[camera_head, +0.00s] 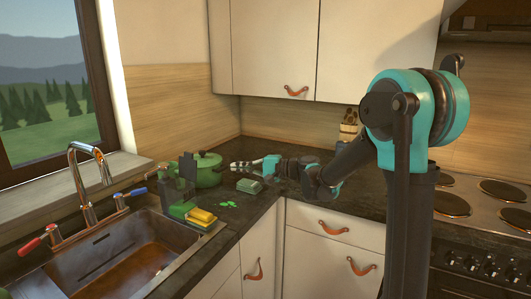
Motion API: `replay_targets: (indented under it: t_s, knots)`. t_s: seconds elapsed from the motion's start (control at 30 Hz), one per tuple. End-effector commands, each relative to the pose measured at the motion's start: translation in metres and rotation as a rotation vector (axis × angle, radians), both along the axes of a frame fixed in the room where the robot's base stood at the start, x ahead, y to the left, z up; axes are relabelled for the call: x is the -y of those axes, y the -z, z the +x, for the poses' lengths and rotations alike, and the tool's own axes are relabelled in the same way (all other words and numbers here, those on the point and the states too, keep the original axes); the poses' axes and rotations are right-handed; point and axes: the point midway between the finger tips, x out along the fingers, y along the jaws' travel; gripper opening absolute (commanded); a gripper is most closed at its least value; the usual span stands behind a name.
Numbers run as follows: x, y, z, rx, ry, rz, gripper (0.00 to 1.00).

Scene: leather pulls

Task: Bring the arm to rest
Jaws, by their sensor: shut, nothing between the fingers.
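My arm reaches from the right of the head view over the dark counter (300,199), bent down at the elbow and out to the left. My gripper (234,165) is shut and empty, its light-coloured fingers pointing left, just right of the green pot (207,174). I cannot tell whether the fingertips touch the pot.
A small green block (249,186) lies on the counter below the gripper. Green pieces (229,204) lie nearer. A sink (110,262) with a tall tap (82,195) and a yellow sponge (201,215) is at left. A stove (490,215) is at right, wall cupboards (270,50) above.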

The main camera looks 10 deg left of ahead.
Motion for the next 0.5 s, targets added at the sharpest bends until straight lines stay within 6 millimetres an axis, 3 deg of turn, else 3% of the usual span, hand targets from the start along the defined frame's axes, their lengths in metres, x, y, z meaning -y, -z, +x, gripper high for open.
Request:
replay_targets:
  t_s: [0.27, 0.5]
  knots:
    - [0.120, 0.103, -0.080, 0.180, 0.051, -0.541, 0.00]
    - [0.243, 0.186, -0.156, 0.265, 0.051, -1.012, 0.00]
